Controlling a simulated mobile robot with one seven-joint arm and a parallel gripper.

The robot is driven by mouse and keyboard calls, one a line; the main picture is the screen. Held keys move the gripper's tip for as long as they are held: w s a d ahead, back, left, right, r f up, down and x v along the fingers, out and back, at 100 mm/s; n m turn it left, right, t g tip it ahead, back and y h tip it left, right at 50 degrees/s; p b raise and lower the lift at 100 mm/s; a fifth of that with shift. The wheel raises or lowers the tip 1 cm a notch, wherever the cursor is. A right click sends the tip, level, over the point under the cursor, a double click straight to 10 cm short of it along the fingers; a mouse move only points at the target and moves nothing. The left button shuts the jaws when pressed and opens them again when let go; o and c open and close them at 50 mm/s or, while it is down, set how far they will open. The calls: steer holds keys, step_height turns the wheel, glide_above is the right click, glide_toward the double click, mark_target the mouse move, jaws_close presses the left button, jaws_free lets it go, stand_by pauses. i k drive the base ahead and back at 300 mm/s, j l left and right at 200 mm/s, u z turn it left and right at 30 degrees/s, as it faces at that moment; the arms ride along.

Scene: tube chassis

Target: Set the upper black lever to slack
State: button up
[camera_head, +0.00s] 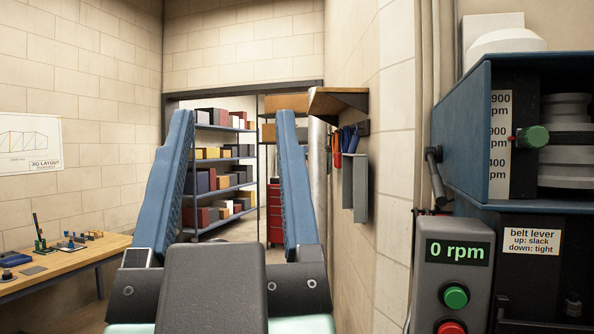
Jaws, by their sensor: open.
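The upper black lever (437,180) is at the left side of the blue machine housing (463,130), on the right of the view. It hangs down from its pivot. A label (531,241) below the housing reads "belt lever, up: slack, down: tight". My gripper (234,116) is open and empty, with its two blue fingers wide apart. It points into the room, left of the lever and apart from it. Part of the machine is cut off by the right edge.
A control box (453,275) shows 0 rpm, with a green button (455,297) and a red one below. A green knob (532,137) sits by the rpm scale. A wall shelf (338,100) juts out behind. A workbench (90,262) stands at left.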

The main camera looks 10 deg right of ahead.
mark_target(429, 153)
steer(key=i+j+z, duration=0.1)
steer(key=z, duration=0.75)
steer(key=i+j+u, duration=0.1)
steer(key=i+j, duration=0.85)
